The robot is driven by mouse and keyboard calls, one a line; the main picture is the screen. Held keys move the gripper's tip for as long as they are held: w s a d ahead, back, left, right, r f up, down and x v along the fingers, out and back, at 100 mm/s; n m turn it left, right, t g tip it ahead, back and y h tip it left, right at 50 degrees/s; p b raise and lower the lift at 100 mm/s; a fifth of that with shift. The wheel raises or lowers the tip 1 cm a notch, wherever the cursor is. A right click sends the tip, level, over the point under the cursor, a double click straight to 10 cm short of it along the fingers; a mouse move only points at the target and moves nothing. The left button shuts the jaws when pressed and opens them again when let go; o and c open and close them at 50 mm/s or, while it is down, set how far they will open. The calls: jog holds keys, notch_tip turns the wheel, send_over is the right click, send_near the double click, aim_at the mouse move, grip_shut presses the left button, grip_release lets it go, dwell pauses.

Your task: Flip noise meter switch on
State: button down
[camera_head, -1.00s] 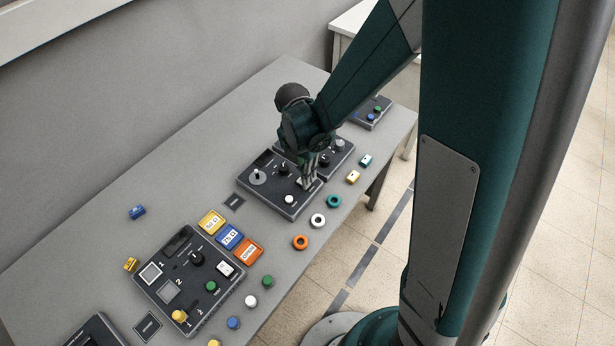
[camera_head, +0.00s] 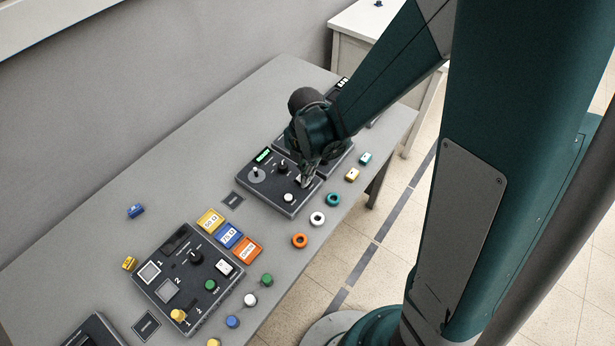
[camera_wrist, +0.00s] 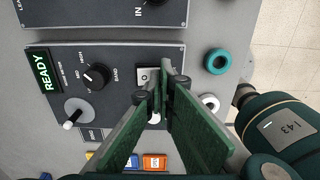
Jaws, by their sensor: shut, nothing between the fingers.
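The dark meter panel (camera_head: 290,203) lies on the grey table and also shows in the wrist view (camera_wrist: 112,115). Its green display (camera_wrist: 42,72) is lit and reads READY. The panel carries a black knob (camera_wrist: 97,76), a grey dial with a white-tipped lever (camera_wrist: 76,112), and a pale switch (camera_wrist: 147,74). My gripper (camera_head: 307,184) is shut and empty. In the wrist view its fingertips (camera_wrist: 167,75) are just beside the switch, over the panel's edge. Whether they touch the switch I cannot tell. The fingers cover part of the panel.
A second dark panel (camera_wrist: 85,12) adjoins the meter. Teal (camera_head: 333,199), white (camera_head: 317,218) and orange (camera_head: 300,241) rings lie along the table's near edge. A larger control box (camera_head: 188,310) and labelled yellow, blue and orange blocks (camera_head: 230,237) stand to the left.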

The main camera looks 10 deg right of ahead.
jog(key=shift+w+a+r, duration=0.15)
jog(key=shift+w+a, duration=0.1)
jog(key=shift+r, duration=0.1)
dwell(0.4)
jog(key=shift+s+d+r+p, duration=0.1)
jog(key=shift+r+p, duration=0.55)
jog(key=shift+r, duration=0.45)
jog(key=shift+s+d+r+p, duration=0.1)
jog(key=shift+r+p, duration=0.55)
jog(key=shift+r, duration=0.45)
notch_tip(320, 180, up, 9)
jog(key=s+d+p, duration=0.1)
jog(key=shift+r, duration=0.15)
jog(key=shift+d, duration=0.1)
